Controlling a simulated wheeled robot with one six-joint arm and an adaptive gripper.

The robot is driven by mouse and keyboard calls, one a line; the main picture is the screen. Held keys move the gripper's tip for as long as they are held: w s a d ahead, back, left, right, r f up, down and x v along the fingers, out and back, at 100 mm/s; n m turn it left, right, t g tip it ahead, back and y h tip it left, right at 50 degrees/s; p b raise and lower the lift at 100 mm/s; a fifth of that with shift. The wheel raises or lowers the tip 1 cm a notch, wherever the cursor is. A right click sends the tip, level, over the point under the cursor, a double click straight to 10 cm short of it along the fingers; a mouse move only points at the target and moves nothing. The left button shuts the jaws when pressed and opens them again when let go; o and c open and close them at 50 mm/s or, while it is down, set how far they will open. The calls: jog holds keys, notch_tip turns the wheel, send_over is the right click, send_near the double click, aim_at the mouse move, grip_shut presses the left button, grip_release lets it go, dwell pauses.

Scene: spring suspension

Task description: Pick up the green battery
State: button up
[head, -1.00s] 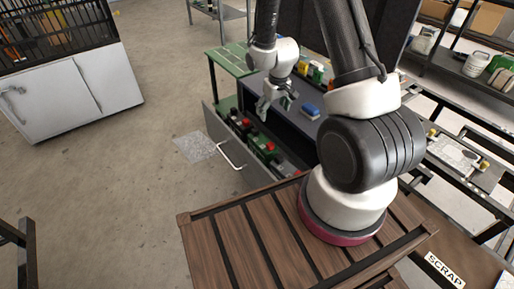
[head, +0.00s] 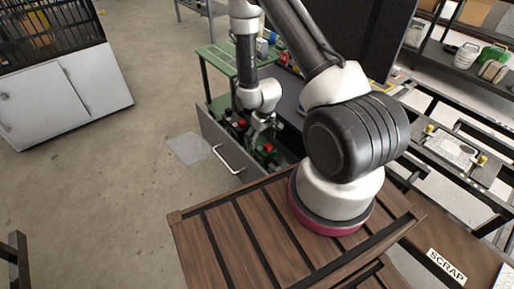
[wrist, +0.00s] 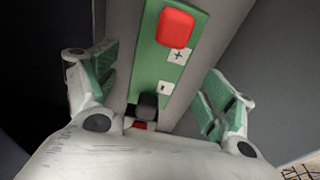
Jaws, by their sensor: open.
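The green battery (wrist: 147,75) lies in the open drawer (head: 213,134). Its green top shows in the wrist view with a red terminal cap, a black cap, and plus and minus labels. It also shows in the head view (head: 262,154), partly hidden by my gripper. My gripper (wrist: 160,92) is open, with one finger on each side of the battery in the wrist picture. The fingers appear apart from it. In the head view my gripper (head: 262,126) points down over the drawer. How deep the fingertips reach beside the battery I cannot tell.
A dark battery with a red cap (head: 238,124) sits farther back in the drawer. The drawer walls (wrist: 226,60) stand close on both sides. A green table (head: 222,62) stands behind. The floor to the left (head: 120,190) is clear.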

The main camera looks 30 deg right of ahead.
jog(key=f, duration=0.2)
jog(key=w+f, duration=0.1)
jog(key=f, duration=0.5)
jog(key=shift+w, duration=0.15)
jog(key=shift+r, duration=0.1)
grip_shut()
